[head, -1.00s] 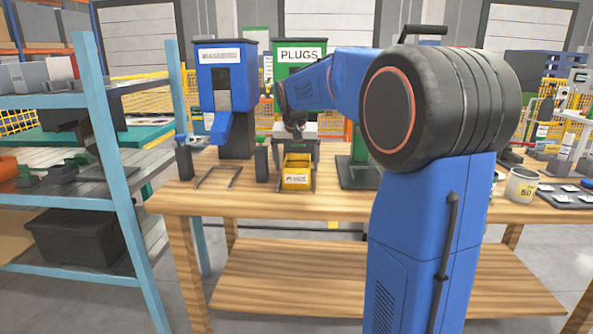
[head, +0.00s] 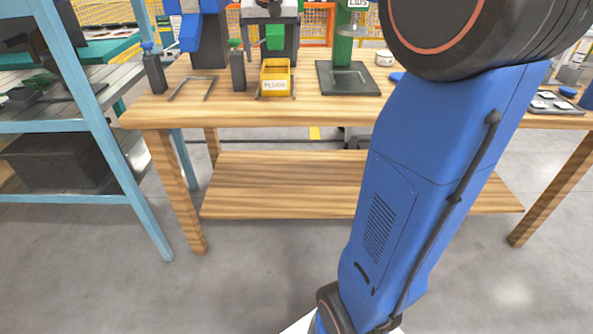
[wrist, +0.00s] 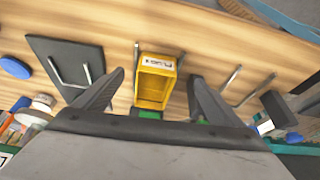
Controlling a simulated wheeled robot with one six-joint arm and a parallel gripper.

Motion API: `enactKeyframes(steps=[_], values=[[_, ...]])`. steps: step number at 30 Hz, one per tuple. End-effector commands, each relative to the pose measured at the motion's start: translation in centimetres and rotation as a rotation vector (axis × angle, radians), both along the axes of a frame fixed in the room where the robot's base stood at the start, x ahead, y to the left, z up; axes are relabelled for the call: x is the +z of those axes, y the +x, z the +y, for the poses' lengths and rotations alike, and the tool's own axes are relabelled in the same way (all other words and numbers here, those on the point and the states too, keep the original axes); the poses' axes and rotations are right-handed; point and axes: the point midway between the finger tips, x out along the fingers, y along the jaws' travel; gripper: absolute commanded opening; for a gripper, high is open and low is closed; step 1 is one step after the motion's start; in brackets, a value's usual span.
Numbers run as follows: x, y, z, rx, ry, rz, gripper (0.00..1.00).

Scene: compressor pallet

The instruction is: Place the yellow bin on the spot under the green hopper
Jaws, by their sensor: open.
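The yellow bin (head: 275,84), labelled for plugs, stands upright on the wooden table between two thin metal rails. The green chute (head: 275,37) of the green hopper is just behind and above it; the hopper's upper body is out of frame. In the wrist view the bin (wrist: 155,85) looks empty, with one rail (wrist: 136,70) on each side and a bit of green (wrist: 150,114) behind it. My gripper (wrist: 157,78) is open, with its fingers spread left and right of the bin and apart from it. In the head view the gripper is not clear.
A blue hopper (head: 205,28) stands left with an empty rail pair (head: 192,88) before it. Dark posts with a blue (head: 154,70) and a green top (head: 237,68) flank it. A dark plate (head: 335,85) with rails lies right. The table front (head: 300,110) is clear.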

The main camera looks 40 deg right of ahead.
Motion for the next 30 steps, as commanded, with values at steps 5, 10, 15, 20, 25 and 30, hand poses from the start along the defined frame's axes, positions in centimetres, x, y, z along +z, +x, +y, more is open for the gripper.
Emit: enactKeyframes(steps=[5, 10, 15, 20, 25, 30], values=[[-1.8, -6.3, 3.7, 0.101, 0.0, -0.003, 0.9], [-4.5, -12.2, 6.6, 0.198, -0.001, -0.004, 0.9], [-7.9, -18.0, 9.1, 0.292, -0.001, -0.007, 0.9], [-11.7, -23.4, 11.1, 0.379, -0.003, -0.012, 0.9], [-16.0, -28.4, 12.6, 0.463, -0.006, -0.016, 0.9], [-19.1, -31.6, 13.5, 0.52, -0.007, -0.02, 0.9]])
